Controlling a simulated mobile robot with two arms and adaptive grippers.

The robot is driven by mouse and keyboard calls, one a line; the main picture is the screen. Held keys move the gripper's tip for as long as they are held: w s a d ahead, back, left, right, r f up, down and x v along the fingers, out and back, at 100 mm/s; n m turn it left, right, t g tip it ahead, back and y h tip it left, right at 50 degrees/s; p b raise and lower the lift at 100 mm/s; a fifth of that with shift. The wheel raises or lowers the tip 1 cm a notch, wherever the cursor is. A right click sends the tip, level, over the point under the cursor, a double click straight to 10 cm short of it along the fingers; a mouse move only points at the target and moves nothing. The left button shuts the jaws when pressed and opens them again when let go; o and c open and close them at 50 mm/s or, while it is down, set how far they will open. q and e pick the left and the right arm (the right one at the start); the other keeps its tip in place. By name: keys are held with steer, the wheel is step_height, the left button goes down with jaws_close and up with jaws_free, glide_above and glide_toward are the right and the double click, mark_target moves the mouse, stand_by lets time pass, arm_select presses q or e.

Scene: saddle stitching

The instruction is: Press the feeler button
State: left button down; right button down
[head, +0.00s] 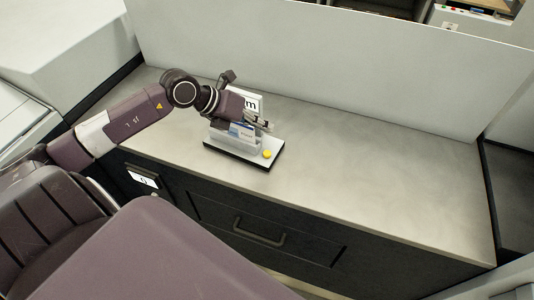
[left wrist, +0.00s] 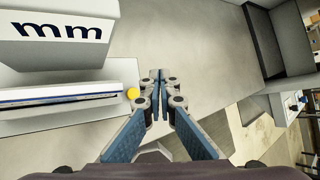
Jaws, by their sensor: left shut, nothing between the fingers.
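The yellow round button (head: 267,154) sits on the right front part of a small white stand with a dark base (head: 245,156). I take it to be the feeler button. My left gripper (head: 269,126) reaches over the stand from the left, with its tips above and behind the button in the head view. In the left wrist view the left gripper (left wrist: 157,76) is shut and empty. The button (left wrist: 133,94) shows just left of its fingers there, with a visible gap to the fingertips. My right gripper is not in view.
The grey counter (head: 380,180) is clear to the right. A low white wall (head: 330,65) runs behind it. A drawer handle (head: 259,232) is on the front.

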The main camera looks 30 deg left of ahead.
mark_target(268, 153)
arm_select(q)
step_height(268, 153, down, 8)
steer(key=b, duration=0.5)
steer(key=shift+r, duration=0.15)
stand_by(1.1)
steer(key=shift+f+b, duration=0.3)
steer(key=shift+f, duration=0.1)
steer(key=shift+f, duration=0.25)
steer(key=shift+s+d+f+b, duration=0.1)
steer(key=shift+s+f+b, duration=0.2)
steer(key=shift+f+b, duration=0.4)
stand_by(0.9)
steer(key=shift+w+r+p, duration=0.25)
steer(key=shift+r+p, duration=0.35)
steer(key=shift+p, duration=0.2)
steer(key=shift+s+a+r, duration=0.1)
steer(key=shift+a+r, duration=0.2)
steer(key=shift+r, duration=0.15)
